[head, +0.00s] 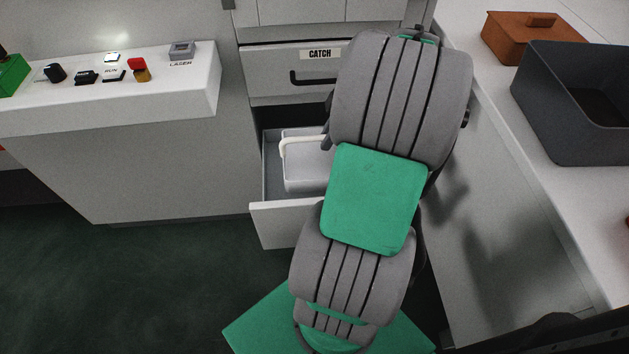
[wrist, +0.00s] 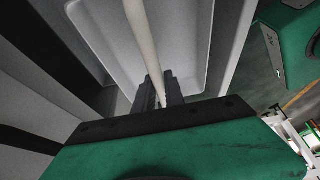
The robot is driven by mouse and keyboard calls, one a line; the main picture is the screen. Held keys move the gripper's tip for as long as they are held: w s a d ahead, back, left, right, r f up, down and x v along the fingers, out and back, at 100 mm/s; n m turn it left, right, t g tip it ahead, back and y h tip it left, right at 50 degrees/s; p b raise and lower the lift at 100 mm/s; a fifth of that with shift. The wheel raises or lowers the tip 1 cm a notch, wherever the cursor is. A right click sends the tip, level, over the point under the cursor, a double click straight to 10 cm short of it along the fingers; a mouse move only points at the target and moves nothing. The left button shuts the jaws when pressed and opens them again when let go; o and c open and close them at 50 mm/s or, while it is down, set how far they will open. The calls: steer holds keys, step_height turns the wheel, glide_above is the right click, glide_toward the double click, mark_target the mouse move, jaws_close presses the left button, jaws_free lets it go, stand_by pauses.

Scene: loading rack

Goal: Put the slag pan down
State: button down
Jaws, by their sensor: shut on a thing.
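The slag pan (head: 303,175) is a light grey, open bin with a pale bail handle (head: 284,148). In the head view it is inside the outline of the open lower drawer (head: 285,226), partly hidden by my arm. I cannot tell whether it touches the drawer floor. In the wrist view the pan's inside (wrist: 185,45) looks empty. My gripper (wrist: 160,88) is shut on the pale handle, which runs away from the fingers over the pan.
The drawer marked CATCH (head: 322,77) above is shut. A white control console (head: 180,92) stands at the left. On the right counter (head: 515,140) are a dark grey bin (head: 560,125) and a brown lidded box (head: 505,43). The green floor at the lower left is clear.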

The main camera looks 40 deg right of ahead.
steer(key=f+b, duration=0.4)
steer(key=f, duration=0.3)
steer(key=shift+w, duration=0.2)
step_height(320, 180, down, 10)
steer(key=b, duration=0.2)
steer(key=shift+b, duration=0.4)
steer(key=shift+f, duration=0.1)
steer(key=c, duration=1.4)
jaws_free()
steer(key=p, duration=0.4)
glide_toward(321, 163)
steer(key=f, duration=0.1)
steer(key=d+f, duration=0.1)
steer(key=f, duration=0.1)
steer(key=s+f, duration=0.1)
steer(key=shift+d+f, duration=0.3)
steer(key=shift+f, duration=0.1)
